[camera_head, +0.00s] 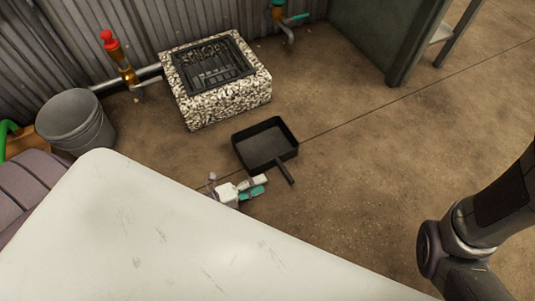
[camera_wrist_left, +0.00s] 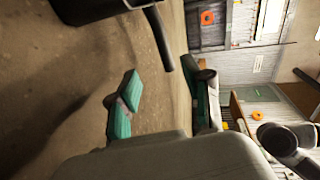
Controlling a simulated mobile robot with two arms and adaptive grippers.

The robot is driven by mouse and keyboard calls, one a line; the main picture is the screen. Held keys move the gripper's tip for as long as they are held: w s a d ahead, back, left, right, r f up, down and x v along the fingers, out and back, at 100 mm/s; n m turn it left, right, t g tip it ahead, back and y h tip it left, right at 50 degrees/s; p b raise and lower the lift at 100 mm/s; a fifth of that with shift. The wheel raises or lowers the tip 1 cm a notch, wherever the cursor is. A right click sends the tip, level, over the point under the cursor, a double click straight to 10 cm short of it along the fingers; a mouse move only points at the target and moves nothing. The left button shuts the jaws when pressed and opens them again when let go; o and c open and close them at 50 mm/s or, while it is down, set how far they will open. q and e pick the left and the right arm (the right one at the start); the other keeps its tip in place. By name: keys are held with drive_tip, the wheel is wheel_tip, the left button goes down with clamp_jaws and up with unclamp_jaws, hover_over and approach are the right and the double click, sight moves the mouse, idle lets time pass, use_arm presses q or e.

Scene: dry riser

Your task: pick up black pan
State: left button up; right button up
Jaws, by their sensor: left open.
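The black pan (camera_head: 265,146) is a square, shallow pan in the middle of the head view, its handle (camera_head: 285,173) pointing down and to the right. In the left wrist view, part of the pan (camera_wrist_left: 85,8) and its handle (camera_wrist_left: 160,38) show at the top. My left gripper (camera_head: 254,187), white with teal fingertips, is just below the pan, left of the handle in the head view. In the left wrist view its fingers (camera_wrist_left: 165,97) are spread apart, with nothing between them. My right arm shows at the right; its gripper is out of view.
A speckled stone block (camera_head: 228,108) with a black grate (camera_head: 212,65) stands behind the pan. A grey bucket (camera_head: 75,122) and a red-topped pipe valve (camera_head: 120,60) are at the left. A dark green panel (camera_head: 385,35) stands at the back right. The brown floor (camera_head: 380,150) right of the pan is clear.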

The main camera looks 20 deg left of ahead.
sight(286, 171)
use_arm(q)
drive_tip(key=b+x, duration=0.1)
drive_tip(key=x, duration=0.3)
drive_tip(key=shift+w+d+f+b, duration=0.1)
drive_tip(key=shift+w+d+b, duration=0.1)
drive_tip(key=shift+w+b, duration=0.1)
drive_tip(key=b+x, duration=0.2)
drive_tip(key=x, duration=0.1)
drive_tip(key=b+x, duration=0.1)
drive_tip(key=x, duration=0.1)
drive_tip(key=shift+w+r+b, duration=0.25)
drive_tip(key=shift+w+b, duration=0.05)
drive_tip(key=shift+b, duration=0.05)
clamp_jaws()
drive_tip(key=shift+r, duration=0.1)
